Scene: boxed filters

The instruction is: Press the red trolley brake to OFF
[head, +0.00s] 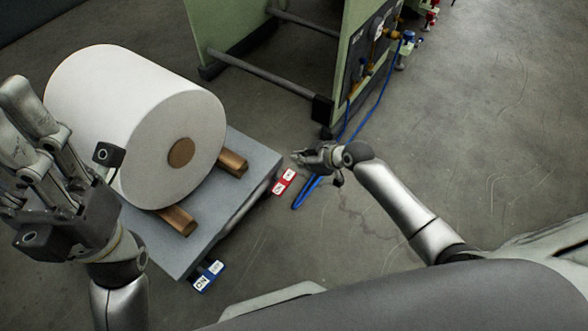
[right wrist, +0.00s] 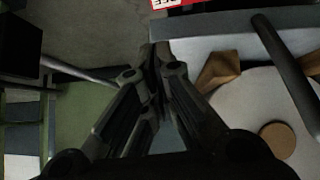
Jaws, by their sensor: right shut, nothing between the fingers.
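The red trolley brake (head: 284,182) is a small pedal with white labels at the right corner of the grey trolley (head: 230,235). Its labels are too small to read surely in the head view. In the right wrist view, part of the red brake (right wrist: 190,4) with a white label shows at the top edge, cut off. My right gripper (head: 300,158) is shut and empty, just beyond the red brake in the head view. In the right wrist view its closed fingertips (right wrist: 157,52) point toward the brake, apart from it in the picture. My left gripper (head: 22,125) is raised at the left.
A large white roll (head: 95,110) lies on wooden bars (head: 178,221) on the trolley. A blue brake (head: 208,276) marked ON sits at its near corner. A green machine frame (head: 265,40) and blue hoses (head: 373,108) stand behind my right gripper. Floor at right is clear.

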